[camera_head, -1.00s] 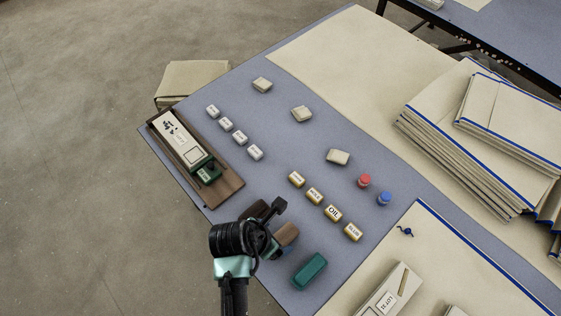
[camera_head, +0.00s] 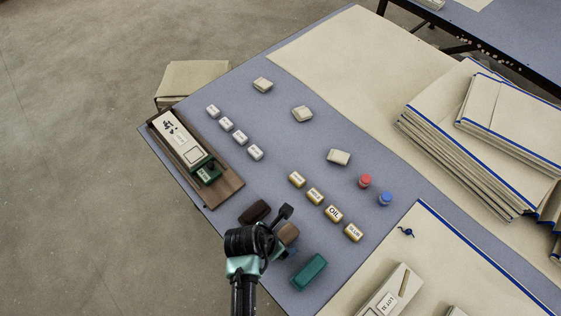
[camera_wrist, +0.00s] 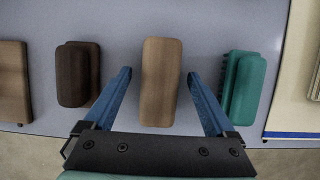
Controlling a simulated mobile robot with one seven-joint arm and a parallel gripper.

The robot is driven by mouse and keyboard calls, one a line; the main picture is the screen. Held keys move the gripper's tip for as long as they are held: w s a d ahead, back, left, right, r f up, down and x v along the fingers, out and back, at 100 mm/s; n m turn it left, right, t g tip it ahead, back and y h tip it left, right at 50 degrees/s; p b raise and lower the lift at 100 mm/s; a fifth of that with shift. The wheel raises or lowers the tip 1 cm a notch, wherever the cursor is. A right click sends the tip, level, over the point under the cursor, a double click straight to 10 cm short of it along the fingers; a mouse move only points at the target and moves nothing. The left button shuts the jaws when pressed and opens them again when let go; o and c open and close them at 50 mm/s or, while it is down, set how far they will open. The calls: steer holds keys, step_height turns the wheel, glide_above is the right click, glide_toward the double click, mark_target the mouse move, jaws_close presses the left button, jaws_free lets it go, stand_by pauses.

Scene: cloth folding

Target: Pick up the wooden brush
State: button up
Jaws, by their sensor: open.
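The wooden brush (camera_wrist: 160,80) is a light brown block with rounded corners, lying on the blue-grey table between a dark brown brush and a green brush. In the wrist view my gripper (camera_wrist: 160,85) is open, its two blue fingers on either side of the wooden brush with a gap on each side. In the head view the wooden brush (camera_head: 289,233) is partly hidden behind my gripper (camera_head: 284,238). I cannot tell how high the fingers are above the table.
The dark brown brush (camera_wrist: 78,75) is left of my fingers and the green brush (camera_wrist: 243,84) is right; the green brush also shows in the head view (camera_head: 309,272). Several yellow-sided labelled blocks (camera_head: 333,213) lie beyond. A wooden tray (camera_head: 225,187) stands at the table's left edge.

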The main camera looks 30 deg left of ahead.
steer(key=shift+f, duration=0.2)
stand_by(0.3)
jaws_close()
stand_by(0.3)
steer(key=shift+r, duration=0.1)
step_height(320, 180, up, 10)
steer(key=shift+r+p, duration=0.2)
steer(key=shift+p, duration=0.4)
